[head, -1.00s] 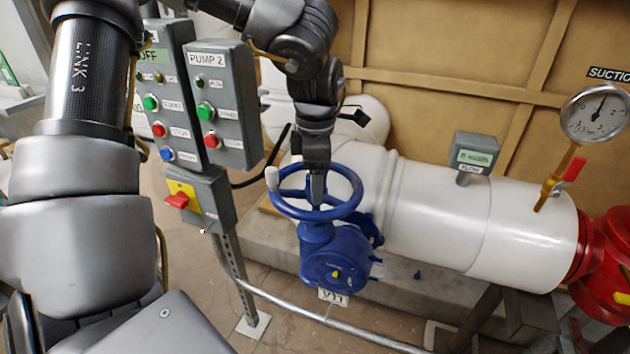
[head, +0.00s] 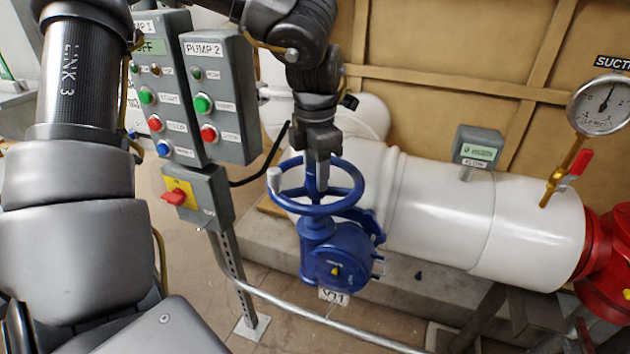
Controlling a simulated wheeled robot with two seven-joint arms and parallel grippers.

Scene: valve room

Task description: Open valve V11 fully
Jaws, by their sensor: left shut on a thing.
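Valve V11 is a blue gearbox valve (head: 336,258) with a blue handwheel (head: 335,206) on top and a white knob (head: 274,180) at the wheel's left edge. Its tag (head: 333,296) reads V11. A yellow pointer mark (head: 336,270) shows on the gearbox front. The fingers hide part of the wheel there. My right gripper is not in view.
Control boxes for pump 1 (head: 163,100) and pump 2 (head: 220,95) stand left of the valve, with a red-yellow switch (head: 180,192) below. A white pipe (head: 440,215) runs right to a red flange (head: 610,265). A gauge (head: 600,104) stands above it. A metal rail (head: 310,313) crosses in front.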

